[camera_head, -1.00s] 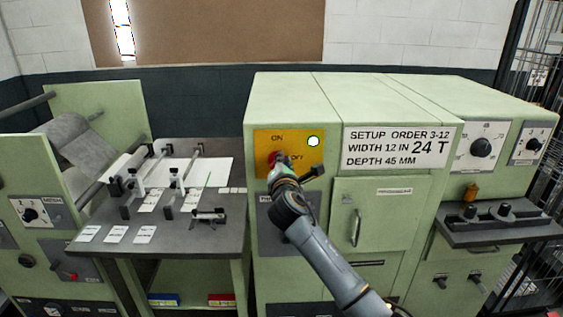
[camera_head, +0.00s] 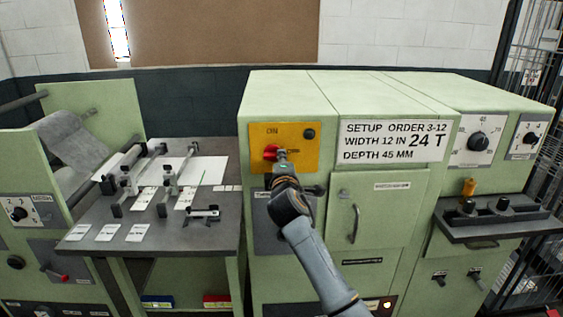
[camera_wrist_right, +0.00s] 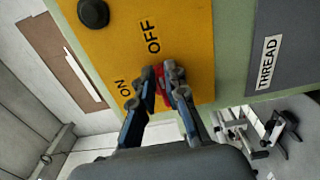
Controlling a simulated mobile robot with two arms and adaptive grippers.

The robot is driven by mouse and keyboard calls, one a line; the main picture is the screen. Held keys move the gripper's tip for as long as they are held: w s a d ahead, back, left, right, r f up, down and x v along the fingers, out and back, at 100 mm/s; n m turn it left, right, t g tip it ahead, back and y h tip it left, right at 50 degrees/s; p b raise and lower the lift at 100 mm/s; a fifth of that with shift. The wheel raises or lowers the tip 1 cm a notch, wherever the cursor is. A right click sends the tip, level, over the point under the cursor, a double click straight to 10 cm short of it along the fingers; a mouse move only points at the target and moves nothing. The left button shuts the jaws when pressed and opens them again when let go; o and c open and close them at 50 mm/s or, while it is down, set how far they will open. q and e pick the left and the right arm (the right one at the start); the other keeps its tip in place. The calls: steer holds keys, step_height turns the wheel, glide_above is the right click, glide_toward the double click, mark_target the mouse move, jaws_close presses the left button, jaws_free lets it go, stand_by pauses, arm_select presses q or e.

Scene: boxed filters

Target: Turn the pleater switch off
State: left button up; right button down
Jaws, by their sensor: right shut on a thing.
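The pleater switch is a red knob (camera_head: 270,153) on a yellow plate (camera_head: 301,160) on the front of the green machine. The plate has an ON label above the knob; the OFF label is mostly covered in the head view but shows in the wrist view. My right gripper (camera_head: 281,154) is at the knob. In the wrist view, its fingers are closed on the red knob (camera_wrist_right: 161,80), hiding most of it and its pointing direction. The round lamp (camera_head: 309,133) on the plate is dark. My left gripper is not in view.
A setup sign (camera_head: 396,141) and a cabinet door with a handle (camera_head: 355,223) are right of the plate. A grey worktable (camera_head: 100,247) with clamps and white cards stands at left. A grey shelf with knobs (camera_head: 498,224) juts out at right.

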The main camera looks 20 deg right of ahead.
steer(key=shift+f+m, duration=0.2)
steer(key=shift+m, duration=0.1)
steer(key=c, duration=1.4)
jaws_free()
steer(key=shift+o, duration=0.2)
steer(key=shift+r, duration=0.1)
steer(key=v, duration=1.2)
